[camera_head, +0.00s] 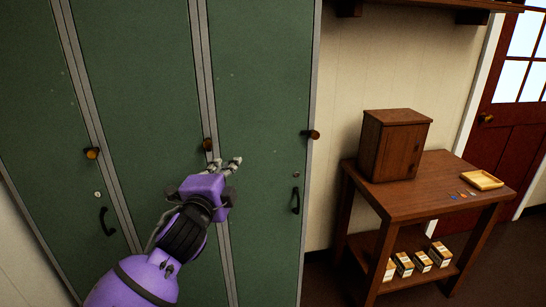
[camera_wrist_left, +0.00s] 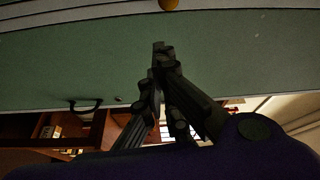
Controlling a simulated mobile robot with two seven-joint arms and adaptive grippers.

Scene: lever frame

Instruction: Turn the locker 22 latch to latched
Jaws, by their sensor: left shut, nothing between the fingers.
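Green locker doors stand side by side in the head view, with no readable numbers, so I cannot tell which is locker 22. Round brass-brown latch knobs sit on their edge strips: a left latch (camera_head: 91,153), a middle latch (camera_head: 208,145) and a right latch (camera_head: 312,134). My left gripper (camera_head: 226,163) is just below and right of the middle latch, shut and empty. In the left wrist view the fingers (camera_wrist_left: 160,50) meet at their tips, and a latch knob (camera_wrist_left: 169,4) shows beyond them at the top edge, apart from them. My right gripper is out of view.
Black door handles (camera_head: 107,221) (camera_head: 295,201) stick out below the latches. A wooden table (camera_head: 415,204) with a wooden box (camera_head: 395,146) and a yellow tray (camera_head: 482,180) stands to the right. Small cartons (camera_head: 403,264) sit on its lower shelf. A red door (camera_head: 507,125) is farther right.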

